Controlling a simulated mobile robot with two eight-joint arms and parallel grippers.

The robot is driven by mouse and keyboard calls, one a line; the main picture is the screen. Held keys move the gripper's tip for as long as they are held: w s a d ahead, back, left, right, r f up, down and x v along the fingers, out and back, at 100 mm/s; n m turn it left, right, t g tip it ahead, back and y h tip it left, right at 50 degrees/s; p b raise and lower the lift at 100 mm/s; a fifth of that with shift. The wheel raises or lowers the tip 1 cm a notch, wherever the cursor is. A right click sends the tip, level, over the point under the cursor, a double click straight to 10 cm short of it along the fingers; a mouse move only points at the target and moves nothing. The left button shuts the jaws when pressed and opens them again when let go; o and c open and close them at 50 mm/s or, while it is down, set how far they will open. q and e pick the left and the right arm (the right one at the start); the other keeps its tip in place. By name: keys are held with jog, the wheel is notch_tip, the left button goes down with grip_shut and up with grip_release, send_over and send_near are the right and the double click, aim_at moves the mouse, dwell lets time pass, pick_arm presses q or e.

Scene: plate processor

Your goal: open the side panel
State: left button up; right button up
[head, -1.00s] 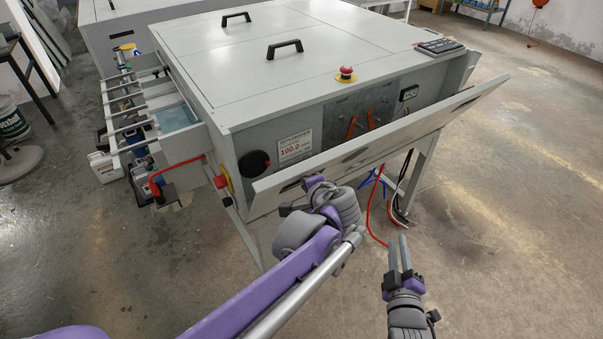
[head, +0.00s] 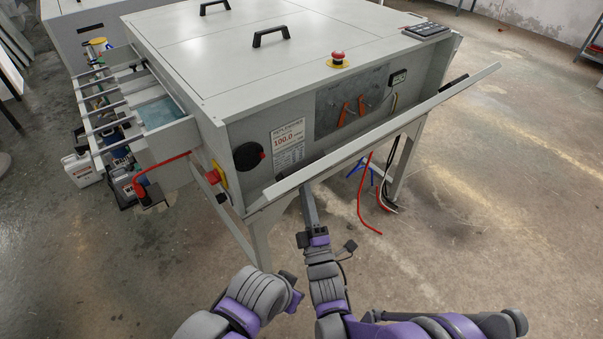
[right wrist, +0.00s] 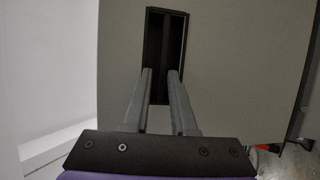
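The long light-grey panel (head: 400,121) stands out from the front of the grey machine (head: 300,100), with a gap behind its top edge. In the right wrist view a grey panel face (right wrist: 235,60) carries a dark recessed handle slot (right wrist: 166,25). My right gripper (head: 306,192) reaches up to the panel's left end, its tips partly hidden. In the right wrist view its two fingers (right wrist: 160,72) are apart, over the slot's lower part; contact is unclear. My left gripper (head: 291,292) is low, left of the right wrist, its fingers not clear.
A red emergency button (head: 338,58) sits on the machine's top edge. An open drawer rack (head: 165,135) juts out at the left. A red cable (head: 362,205) and machine legs stand below the panel. The floor (head: 490,200) at right is clear.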

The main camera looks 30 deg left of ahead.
jog(key=shift+p+x, duration=0.35)
jog(key=shift+x, duration=2.3)
jog(key=shift+w, duration=0.1)
grip_shut()
